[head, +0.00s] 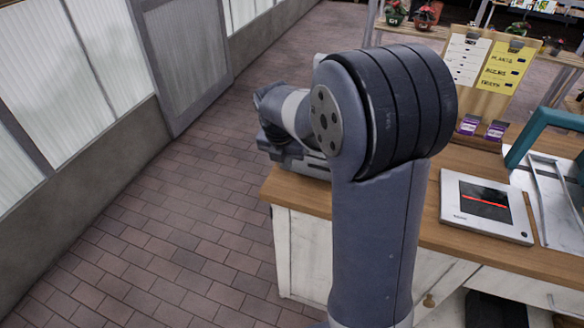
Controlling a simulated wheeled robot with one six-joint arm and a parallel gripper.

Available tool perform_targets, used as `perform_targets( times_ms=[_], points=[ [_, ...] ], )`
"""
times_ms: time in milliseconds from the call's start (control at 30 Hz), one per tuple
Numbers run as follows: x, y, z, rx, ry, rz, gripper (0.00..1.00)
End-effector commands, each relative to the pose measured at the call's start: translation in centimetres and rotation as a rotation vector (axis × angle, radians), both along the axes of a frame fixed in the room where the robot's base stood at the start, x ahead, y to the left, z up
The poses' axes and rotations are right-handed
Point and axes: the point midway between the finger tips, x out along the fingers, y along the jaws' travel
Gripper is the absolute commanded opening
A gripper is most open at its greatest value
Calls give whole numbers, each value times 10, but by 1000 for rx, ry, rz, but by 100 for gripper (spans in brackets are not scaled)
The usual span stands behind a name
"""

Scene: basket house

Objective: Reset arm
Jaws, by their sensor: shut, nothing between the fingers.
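My own arm rises through the middle of the head view, with its large rounded joint high in the picture. Beyond that joint, a grey and dark part of my arm shows at the left, above the corner of the wooden counter (435,215). My gripper's fingers cannot be made out; they are hidden behind the arm or outside the view. No held object shows.
On the counter are a white tablet-like device (485,208), a teal frame (540,128), a sign board (480,75) and small purple packets (468,126). Potted plants (426,14) stand behind. The brick floor (170,230) at left is clear, beside a panelled wall (60,90).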

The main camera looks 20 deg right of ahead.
Motion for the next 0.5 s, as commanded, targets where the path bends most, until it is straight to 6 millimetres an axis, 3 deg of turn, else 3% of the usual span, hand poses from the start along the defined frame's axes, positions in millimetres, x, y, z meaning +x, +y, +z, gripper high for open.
perform_targets(
  times_ms=[200, 500],
  points=[
    [-7, 5, 36, 1, -1, 0, 0],
    [-11, 7, 49, 0, 4, 0, 0]
  ],
)
